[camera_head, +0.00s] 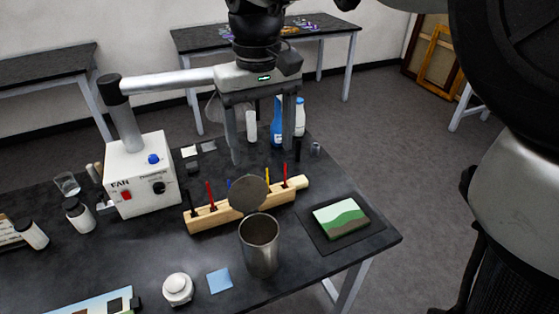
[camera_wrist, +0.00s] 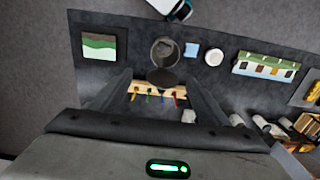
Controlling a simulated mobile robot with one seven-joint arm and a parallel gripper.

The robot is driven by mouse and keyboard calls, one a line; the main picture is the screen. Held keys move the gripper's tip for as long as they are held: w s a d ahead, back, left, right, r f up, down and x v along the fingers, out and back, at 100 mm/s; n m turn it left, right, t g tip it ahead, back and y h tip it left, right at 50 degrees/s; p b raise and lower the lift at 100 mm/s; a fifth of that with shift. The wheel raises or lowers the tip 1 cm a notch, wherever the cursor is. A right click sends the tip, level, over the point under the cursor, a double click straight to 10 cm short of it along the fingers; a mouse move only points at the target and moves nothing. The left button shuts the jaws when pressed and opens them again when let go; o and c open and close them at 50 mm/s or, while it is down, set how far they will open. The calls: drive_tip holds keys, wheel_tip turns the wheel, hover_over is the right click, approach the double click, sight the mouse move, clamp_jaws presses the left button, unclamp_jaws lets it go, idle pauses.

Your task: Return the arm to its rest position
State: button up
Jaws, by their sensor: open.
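My gripper (camera_head: 262,155) hangs above the back part of the black table (camera_head: 345,265), fingers pointing down, behind the wooden rack. Its two fingers are spread apart with nothing held between them. In the wrist view my gripper (camera_wrist: 155,78) also shows open, its fingers on either side of the rack. The wooden rack (camera_head: 200,222) holds several coloured sticks. A metal can (camera_head: 261,250) stands open in front of the rack, with a round grey disc (camera_head: 248,194) at its back rim. The arm is raised over the table and partly out of view.
A white fan-labelled box (camera_head: 140,178) with an arm-like duct (camera_head: 165,82) stands left of my gripper. Bottles (camera_head: 277,122) stand behind the fingers. A green painted panel (camera_head: 341,218) lies on the right. A white jar (camera_head: 178,289) and blue square (camera_head: 220,280) lie in front.

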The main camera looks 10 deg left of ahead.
drive_tip(key=s+d+f+m+t, duration=0.1)
drive_tip(key=s+d, duration=0.4)
drive_tip(key=d, duration=0.6)
drive_tip(key=s+d+m+t, duration=0.4)
drive_tip(key=s+d+m, duration=0.1)
drive_tip(key=d, duration=0.7)
drive_tip(key=shift+s+d+f+t, duration=0.3)
drive_tip(key=shift+s+f, duration=0.05)
drive_tip(key=shift+s, duration=0.4)
drive_tip(key=shift+c, duration=0.4)
